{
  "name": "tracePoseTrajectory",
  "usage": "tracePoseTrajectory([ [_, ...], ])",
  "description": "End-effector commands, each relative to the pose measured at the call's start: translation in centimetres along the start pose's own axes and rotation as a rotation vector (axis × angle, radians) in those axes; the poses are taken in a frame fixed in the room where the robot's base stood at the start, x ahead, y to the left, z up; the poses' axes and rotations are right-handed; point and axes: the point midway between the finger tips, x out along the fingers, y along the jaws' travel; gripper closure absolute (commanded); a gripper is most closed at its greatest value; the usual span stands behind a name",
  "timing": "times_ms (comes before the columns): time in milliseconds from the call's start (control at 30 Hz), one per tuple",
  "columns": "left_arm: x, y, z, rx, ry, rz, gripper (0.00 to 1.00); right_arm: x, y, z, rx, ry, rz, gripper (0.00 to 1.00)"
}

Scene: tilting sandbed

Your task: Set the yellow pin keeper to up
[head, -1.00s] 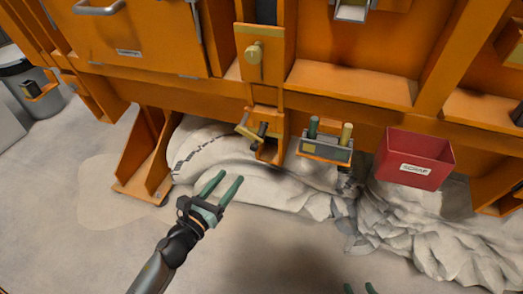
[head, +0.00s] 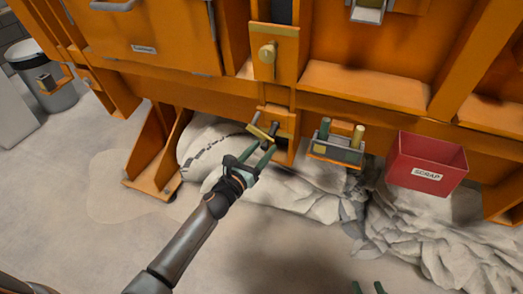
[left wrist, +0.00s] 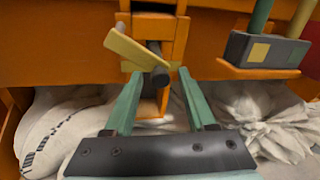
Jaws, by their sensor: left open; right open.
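The yellow pin keeper (head: 259,132) is a flat bar on an orange bracket low on the orange frame. In the left wrist view the keeper (left wrist: 134,47) slants from upper left down to the right, and a dark round pin end (left wrist: 160,77) shows at its lower end. My left gripper (head: 259,152) is open and empty, just in front of and below the keeper. In the left wrist view its green fingers (left wrist: 158,76) stand on either side of the pin end; contact cannot be told. My right gripper (head: 368,287) shows only its parted green fingertips at the bottom edge.
A grey holder (head: 336,150) with a green and a yellow peg is right of the keeper. A red scrap bin (head: 427,163) stands farther right. Pale sacks (head: 205,150) and rubble lie below. The floor in front is open.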

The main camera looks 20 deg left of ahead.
Motion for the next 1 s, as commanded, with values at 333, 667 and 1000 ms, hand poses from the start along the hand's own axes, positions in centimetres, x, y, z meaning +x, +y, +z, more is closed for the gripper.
tracePoseTrajectory([
  [333, 0.04, -0.03, 0.01, -0.001, 0.0, 0.0, 0.55, -0.03, 0.11, -0.25, -0.004, 0.006, 0.001, 0.5],
  [667, 0.02, 0.01, 0.01, -0.001, 0.0, 0.0, 0.92, -0.02, 0.12, -0.27, -0.004, 0.005, 0.001, 0.5],
  [1000, 0.01, 0.07, 0.01, -0.001, 0.0, 0.002, 1.0, -0.02, 0.1, -0.27, -0.003, 0.004, 0.0, 0.5],
])
